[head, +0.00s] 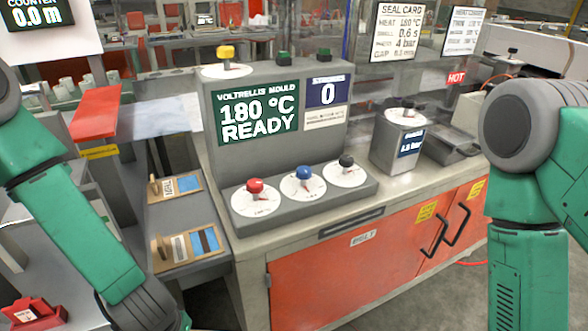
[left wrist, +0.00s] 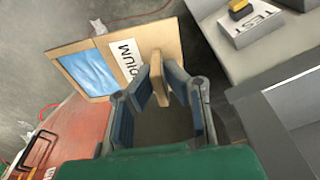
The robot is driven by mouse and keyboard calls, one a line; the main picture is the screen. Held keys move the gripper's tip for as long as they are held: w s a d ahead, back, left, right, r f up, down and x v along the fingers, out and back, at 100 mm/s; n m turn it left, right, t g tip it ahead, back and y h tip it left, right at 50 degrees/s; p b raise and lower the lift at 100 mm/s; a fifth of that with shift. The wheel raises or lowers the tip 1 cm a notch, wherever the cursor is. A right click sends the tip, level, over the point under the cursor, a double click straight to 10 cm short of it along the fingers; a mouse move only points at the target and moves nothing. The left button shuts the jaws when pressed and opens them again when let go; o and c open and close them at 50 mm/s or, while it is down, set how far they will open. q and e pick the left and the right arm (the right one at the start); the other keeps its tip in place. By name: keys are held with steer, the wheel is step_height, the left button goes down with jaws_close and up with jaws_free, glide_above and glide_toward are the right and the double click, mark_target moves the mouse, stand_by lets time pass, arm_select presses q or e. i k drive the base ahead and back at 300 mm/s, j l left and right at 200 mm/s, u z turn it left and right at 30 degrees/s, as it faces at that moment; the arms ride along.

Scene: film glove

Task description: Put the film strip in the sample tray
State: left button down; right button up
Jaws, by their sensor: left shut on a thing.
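In the left wrist view a tan board carries a pale blue film strip (left wrist: 90,72) and a white label of which "DIUM" reads. My left gripper (left wrist: 158,80) is shut on the board's wooden grip tab (left wrist: 156,68) and holds it off the floor, tilted. In the head view my left arm runs down out of the picture, so that gripper and the held board are hidden there. My right arm stands at the right; its gripper is out of view. I cannot tell which thing is the sample tray.
A similar board with blue strips (head: 205,241) and another labelled board (head: 176,186) lie on a grey shelf left of the mould console (head: 219,200). The console carries red, blue and black knobs. An orange cabinet (head: 325,277) with black handles stands below. A grey TEST block (left wrist: 245,30) is near the gripper.

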mark_target(446, 131)
steer(key=i+l, duration=0.1)
steer(key=l, duration=0.8)
steer(key=i+l+z, duration=0.1)
steer(key=l, duration=0.4)
steer(key=i+l, duration=0.1)
steer(key=l, duration=0.35)
steer(key=i+l, duration=0.1)
steer(key=l, duration=0.35)
